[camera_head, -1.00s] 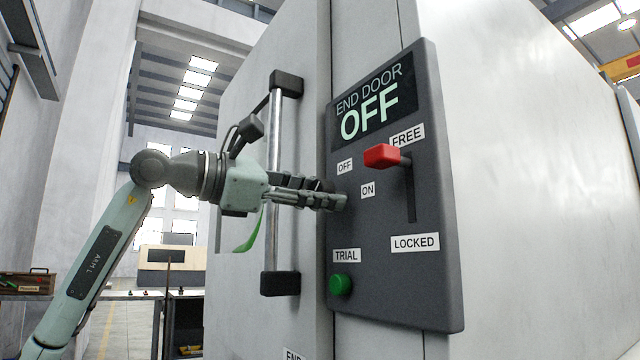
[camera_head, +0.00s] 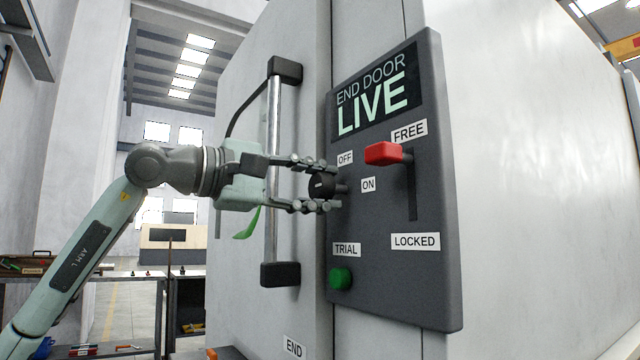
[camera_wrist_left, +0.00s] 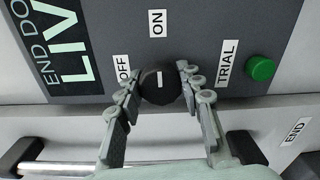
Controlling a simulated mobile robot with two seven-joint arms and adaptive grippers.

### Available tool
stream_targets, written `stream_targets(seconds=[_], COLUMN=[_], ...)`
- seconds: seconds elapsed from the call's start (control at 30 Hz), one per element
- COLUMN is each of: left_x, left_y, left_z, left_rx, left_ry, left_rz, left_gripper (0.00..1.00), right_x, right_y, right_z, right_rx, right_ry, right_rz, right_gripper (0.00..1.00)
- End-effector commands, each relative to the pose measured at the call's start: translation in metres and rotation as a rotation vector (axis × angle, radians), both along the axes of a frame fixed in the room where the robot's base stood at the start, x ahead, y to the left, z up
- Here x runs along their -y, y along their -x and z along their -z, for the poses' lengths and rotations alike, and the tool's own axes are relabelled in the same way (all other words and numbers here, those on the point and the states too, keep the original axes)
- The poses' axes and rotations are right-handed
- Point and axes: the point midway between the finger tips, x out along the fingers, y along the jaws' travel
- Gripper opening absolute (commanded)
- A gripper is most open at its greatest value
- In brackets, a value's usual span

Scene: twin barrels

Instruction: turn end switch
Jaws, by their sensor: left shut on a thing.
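The end switch is a round black knob (camera_head: 321,186) with a white mark, on the dark END DOOR panel (camera_head: 375,285) between the OFF and ON labels. The panel's screen (camera_head: 375,92) reads LIVE. My left gripper (camera_head: 335,188) is shut on the knob, one finger above and one below it in the head view. In the left wrist view the knob (camera_wrist_left: 160,86) sits between the two fingertips (camera_wrist_left: 160,82), and its white mark faces the camera. My right gripper is not in view.
A red lever (camera_head: 383,153) stands at FREE, atop its slot. A green TRIAL button (camera_head: 341,278) is below the knob. A vertical door handle (camera_head: 273,180) stands behind my left gripper. Benches with tools (camera_head: 110,275) are at the far left.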

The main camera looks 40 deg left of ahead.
Motion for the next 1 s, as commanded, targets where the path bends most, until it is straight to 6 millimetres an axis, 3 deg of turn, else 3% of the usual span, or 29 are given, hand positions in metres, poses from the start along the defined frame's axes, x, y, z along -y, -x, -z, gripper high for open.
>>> stream_targets(seconds=[0.6, 0.63, 0.7, 0.8, 1.0], left_x=[0.0006, 0.0006, 0.0006, 0.0004, 0.0001], left_y=[-0.0001, -0.0001, -0.0001, -0.0001, -0.0001], left_z=[0.0011, 0.0011, 0.001, 0.0009, 0.0004], left_rx=[0.016, 0.016, 0.015, 0.015, 0.016], left_ry=[-0.043, -0.043, -0.042, -0.041, -0.041], left_rz=[0.001, 0.001, 0.001, 0.001, 0.0], left_gripper=[0.08, 0.39, 0.47, 0.58, 0.58], right_x=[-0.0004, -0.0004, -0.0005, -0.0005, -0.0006], right_y=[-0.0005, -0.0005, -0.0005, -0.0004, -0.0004], right_z=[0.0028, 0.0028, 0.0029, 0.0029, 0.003], right_rx=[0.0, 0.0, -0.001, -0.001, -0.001], right_ry=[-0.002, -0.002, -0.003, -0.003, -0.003], right_rz=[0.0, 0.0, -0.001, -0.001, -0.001], right_gripper=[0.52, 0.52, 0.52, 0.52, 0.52])
